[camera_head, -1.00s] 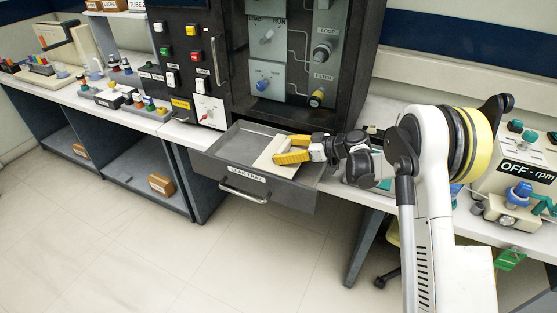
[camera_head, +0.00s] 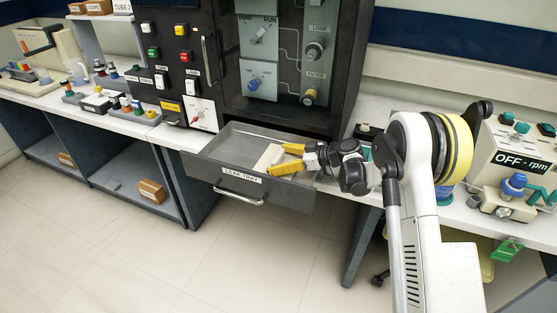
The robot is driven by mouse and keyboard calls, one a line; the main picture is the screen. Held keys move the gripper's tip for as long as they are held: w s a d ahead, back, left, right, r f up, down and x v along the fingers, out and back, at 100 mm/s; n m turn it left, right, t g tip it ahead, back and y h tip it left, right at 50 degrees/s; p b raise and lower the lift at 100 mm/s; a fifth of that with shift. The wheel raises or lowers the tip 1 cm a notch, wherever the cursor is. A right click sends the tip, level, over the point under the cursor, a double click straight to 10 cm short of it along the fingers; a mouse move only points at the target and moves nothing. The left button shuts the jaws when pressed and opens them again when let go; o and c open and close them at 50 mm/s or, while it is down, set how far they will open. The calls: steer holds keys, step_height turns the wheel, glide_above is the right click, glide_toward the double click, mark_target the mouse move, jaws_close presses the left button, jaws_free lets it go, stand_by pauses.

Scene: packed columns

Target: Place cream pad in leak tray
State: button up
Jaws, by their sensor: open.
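The leak tray (camera_head: 240,187) is a grey drawer with a label and a front handle, pulled out under the dark cabinet. The cream pad (camera_head: 265,158) lies inside the tray, toward its right half. My gripper (camera_head: 278,160), with yellow fingers, is open over the right side of the tray. Its fingers are apart, beside and over the pad's right part, and hide some of it. I cannot tell whether a finger touches the pad.
The dark cabinet (camera_head: 225,70) with switches and dials stands behind the tray. A white bench runs left with small bottles and connectors (camera_head: 125,103). An OFF-rpm machine (camera_head: 520,150) stands at the right. The floor in front is clear.

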steer(key=p+v, duration=0.3)
steer(key=v, duration=0.9)
steer(key=shift+r, duration=0.1)
steer(key=s+d+r+m+h, duration=0.2)
steer(key=s+r+m+h, duration=0.45)
steer(key=s+r, duration=0.7)
steer(key=s+d+m+t+h, duration=0.1)
steer(key=s+d+m+h, duration=0.2)
steer(key=s, duration=0.7)
steer(key=s+d+r+m+t+h, duration=0.1)
steer(key=s+d+m+h, duration=0.2)
steer(key=s+d, duration=0.3)
steer(key=s+m, duration=0.1)
steer(key=s, duration=0.4)
steer(key=shift+s+r+t, duration=0.2)
steer(key=shift+s+t, duration=0.1)
steer(key=shift+m, duration=0.25)
